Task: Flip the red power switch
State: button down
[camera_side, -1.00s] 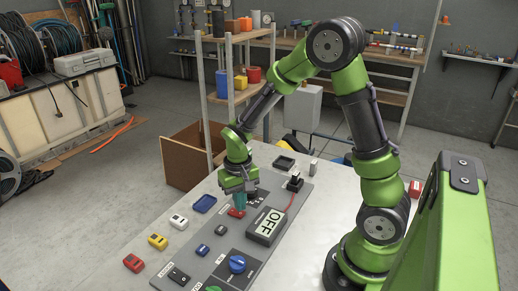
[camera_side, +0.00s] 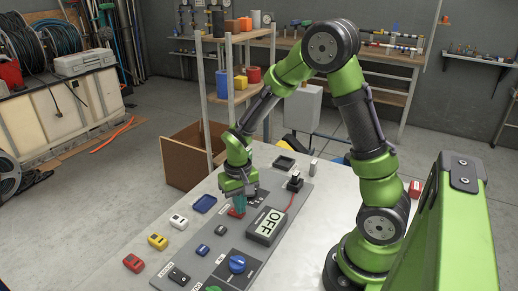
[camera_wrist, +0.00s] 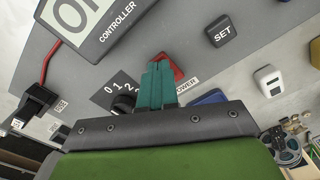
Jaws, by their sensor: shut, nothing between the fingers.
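The red power switch (camera_wrist: 177,70) sits on the grey panel beside the "POWER" label in the wrist view. It is partly hidden behind my fingers. It also shows as a small red patch (camera_side: 234,213) in the side view. My gripper (camera_side: 240,208) is shut and empty, its teal fingertips pointing down at the switch. In the wrist view the fingertips (camera_wrist: 157,66) overlap the switch; I cannot tell whether they touch it. The controller box (camera_side: 267,226) reads "OFF" in the side view.
The panel also bears a black 0-1-2 knob (camera_wrist: 124,103), a dark SET button (camera_wrist: 221,32), a blue knob (camera_side: 237,264) and a black plug (camera_side: 295,182) with a red cable. A blue tray (camera_side: 204,204) and white, yellow and red blocks (camera_side: 133,263) lie left of the panel.

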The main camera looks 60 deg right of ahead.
jog(key=shift+f, duration=0.4)
jog(key=shift+r, duration=3.55)
